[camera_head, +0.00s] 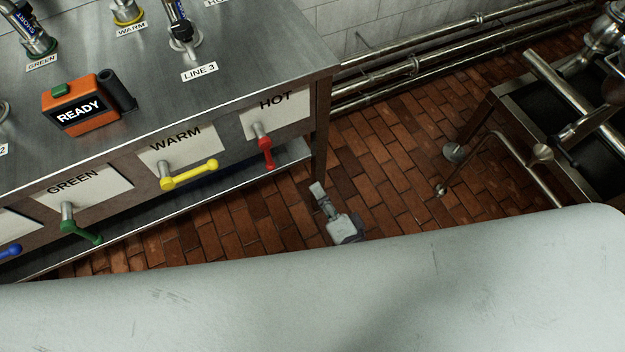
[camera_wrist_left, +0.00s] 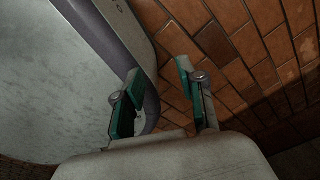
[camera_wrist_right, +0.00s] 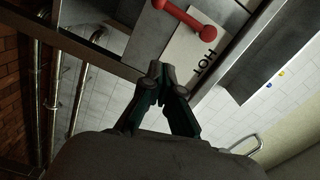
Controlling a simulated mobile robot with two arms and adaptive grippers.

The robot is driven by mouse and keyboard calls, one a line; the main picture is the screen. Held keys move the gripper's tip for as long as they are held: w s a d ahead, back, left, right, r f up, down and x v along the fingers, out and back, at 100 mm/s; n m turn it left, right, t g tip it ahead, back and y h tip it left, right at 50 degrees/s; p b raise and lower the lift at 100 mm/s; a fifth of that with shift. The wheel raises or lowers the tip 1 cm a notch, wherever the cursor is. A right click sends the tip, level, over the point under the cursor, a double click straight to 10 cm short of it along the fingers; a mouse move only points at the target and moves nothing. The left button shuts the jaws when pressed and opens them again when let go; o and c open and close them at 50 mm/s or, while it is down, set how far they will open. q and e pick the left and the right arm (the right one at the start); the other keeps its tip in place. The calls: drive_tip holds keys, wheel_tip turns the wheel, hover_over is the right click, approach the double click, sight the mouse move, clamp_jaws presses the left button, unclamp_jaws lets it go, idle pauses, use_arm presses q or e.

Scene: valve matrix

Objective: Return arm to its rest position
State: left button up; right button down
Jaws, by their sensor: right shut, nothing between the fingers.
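My right gripper (camera_head: 318,188) shows in the head view over the brick floor, just right of the steel bench's corner. In the right wrist view its fingertips (camera_wrist_right: 162,80) meet and hold nothing. The red HOT handle (camera_head: 265,152) hangs down from its stem, up and to the left of that gripper. It also shows in the right wrist view (camera_wrist_right: 188,18), beyond the fingertips and apart from them. My left gripper (camera_wrist_left: 160,82) shows only in its own wrist view, open and empty above the brick floor, beside a pale part of my body.
The steel bench (camera_head: 290,72) carries yellow WARM (camera_head: 190,175), green GREEN (camera_head: 82,233) and blue handles along its front. An orange READY box (camera_head: 78,112) sits on top. Pipes (camera_head: 400,72) run along the wall. A metal frame (camera_head: 475,120) stands right.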

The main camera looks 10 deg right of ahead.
use_arm(q)
drive_tip(key=shift+d, duration=0.2)
use_arm(e)
drive_tip(key=s+d+f+n+g+h+p, duration=0.1)
drive_tip(key=s+d+f+n+g, duration=0.2)
drive_tip(key=f, duration=0.4)
drive_tip(key=s+d+f+n+g+h+p, duration=0.1)
drive_tip(key=s+d+f+n+g+p, duration=0.15)
drive_tip(key=f, duration=0.55)
drive_tip(key=s+d+f+n+g+h, duration=0.1)
drive_tip(key=s+d+f+n+g, duration=0.2)
drive_tip(key=f, duration=0.4)
use_arm(q)
wheel_tip(320, 180, up, 6)
drive_tip(key=p, duration=0.3)
drive_tip(key=shift+d+r, duration=0.15)
use_arm(e)
drive_tip(key=s+d+f+n+g+h, duration=0.1)
drive_tip(key=s+d+f+n+g, duration=0.1)
drive_tip(key=s, duration=0.8)
drive_tip(key=s+d+f+n+g+h, duration=0.2)
drive_tip(key=s+d+f+g, duration=0.3)
drive_tip(key=s+f, duration=0.4)
drive_tip(key=shift+s+d+n, duration=0.65)
drive_tip(key=shift+s+d, duration=0.15)
drive_tip(key=shift+s, duration=0.3)
